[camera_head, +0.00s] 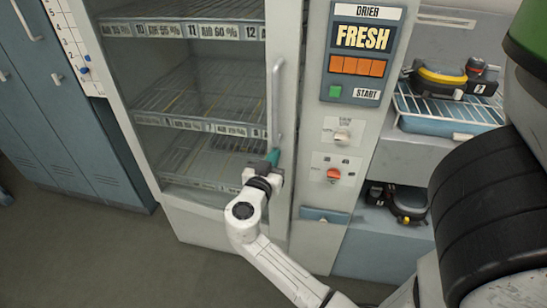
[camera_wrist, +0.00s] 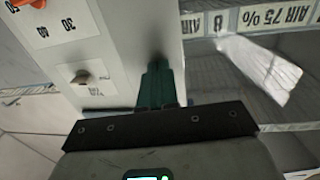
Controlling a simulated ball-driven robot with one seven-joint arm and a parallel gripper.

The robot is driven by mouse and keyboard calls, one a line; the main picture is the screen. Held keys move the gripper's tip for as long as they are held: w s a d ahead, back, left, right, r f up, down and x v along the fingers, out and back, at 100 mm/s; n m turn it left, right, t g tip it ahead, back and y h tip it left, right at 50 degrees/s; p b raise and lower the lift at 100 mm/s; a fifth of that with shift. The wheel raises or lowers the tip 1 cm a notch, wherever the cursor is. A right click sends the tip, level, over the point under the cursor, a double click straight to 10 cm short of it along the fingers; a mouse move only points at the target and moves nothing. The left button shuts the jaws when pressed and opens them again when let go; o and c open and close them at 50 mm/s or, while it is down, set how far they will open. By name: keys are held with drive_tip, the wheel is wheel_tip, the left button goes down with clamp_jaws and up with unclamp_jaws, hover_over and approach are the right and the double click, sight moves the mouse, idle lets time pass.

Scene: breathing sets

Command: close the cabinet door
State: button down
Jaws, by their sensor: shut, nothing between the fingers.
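The cabinet is a tall pale drier with wire shelves showing behind its glass door (camera_head: 205,90). The door has a pale frame and a vertical bar handle (camera_head: 276,95) on its right side. The door stands at or very near the cabinet front; whether a small gap is left I cannot tell. My gripper (camera_head: 272,157) is shut and empty, at the door's right edge by the handle's lower end. Contact is unclear. In the wrist view its teal fingers (camera_wrist: 157,85) are together in front of the pale control panel (camera_wrist: 115,40), beside the labelled shelves.
Right of the door is a control panel with a FRESH display (camera_head: 363,37) and a red knob (camera_head: 333,174). Further right are open shelves with a blue wire basket (camera_head: 440,112) and dark gear. Blue lockers (camera_head: 55,100) stand left. The floor (camera_head: 100,250) in front is clear.

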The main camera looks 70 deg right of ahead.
drive_tip(key=d+b, duration=0.4)
drive_tip(key=d, duration=0.3)
drive_tip(key=shift+f, duration=0.2)
drive_tip(key=shift+r+b, duration=0.2)
drive_tip(key=shift+b, duration=0.1)
drive_tip(key=shift+w+r, duration=0.2)
drive_tip(key=shift+w, duration=0.05)
